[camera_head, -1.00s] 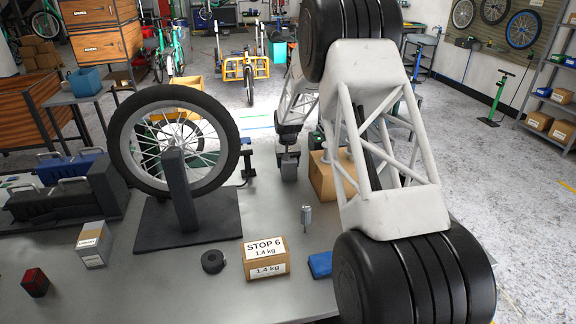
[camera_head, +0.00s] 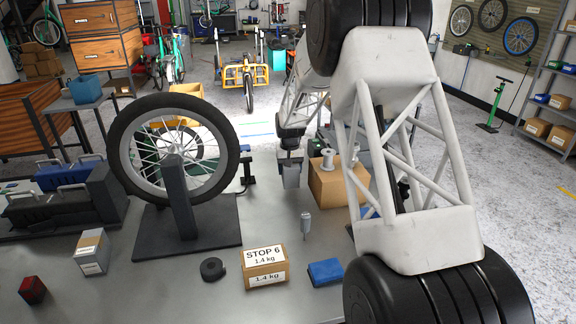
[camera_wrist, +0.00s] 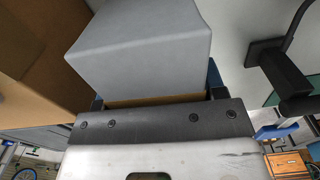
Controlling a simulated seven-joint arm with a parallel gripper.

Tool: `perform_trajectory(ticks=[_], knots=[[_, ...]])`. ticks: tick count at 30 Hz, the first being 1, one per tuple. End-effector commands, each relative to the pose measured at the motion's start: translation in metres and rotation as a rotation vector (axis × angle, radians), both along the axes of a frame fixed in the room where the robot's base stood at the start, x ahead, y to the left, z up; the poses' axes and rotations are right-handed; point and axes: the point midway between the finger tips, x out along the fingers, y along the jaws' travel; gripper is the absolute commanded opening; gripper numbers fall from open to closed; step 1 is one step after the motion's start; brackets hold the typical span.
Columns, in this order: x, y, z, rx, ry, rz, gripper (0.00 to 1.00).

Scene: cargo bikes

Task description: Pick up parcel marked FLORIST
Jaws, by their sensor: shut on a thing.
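The parcel also shows below the gripper in the head view (camera_head: 291,176). A brown strip shows at its base between the jaws. No marking can be read on the faces that show, and no FLORIST label is legible anywhere.
The cardboard box (camera_head: 328,188) with spools stands right of my gripper. A wheel (camera_head: 119,150) on a stand is to the left. A STOP 6 parcel (camera_head: 264,279), black tape roll (camera_head: 212,269), blue block (camera_head: 325,272) and grey carton (camera_head: 92,262) lie nearer.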

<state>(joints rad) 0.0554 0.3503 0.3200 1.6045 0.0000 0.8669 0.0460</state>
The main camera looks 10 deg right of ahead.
Motion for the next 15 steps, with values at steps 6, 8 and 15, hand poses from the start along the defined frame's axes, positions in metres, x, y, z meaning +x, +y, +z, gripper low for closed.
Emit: perform_trajectory(ticks=[6, 8, 15], knots=[[-0.035, 0.002, 0.005, 0.000, -0.001, 0.000, 0.24], [-0.044, 0.002, 0.005, 0.000, -0.002, 0.000, 0.24], [-0.077, 0.004, 0.008, 0.000, -0.001, 0.000, 0.24]])
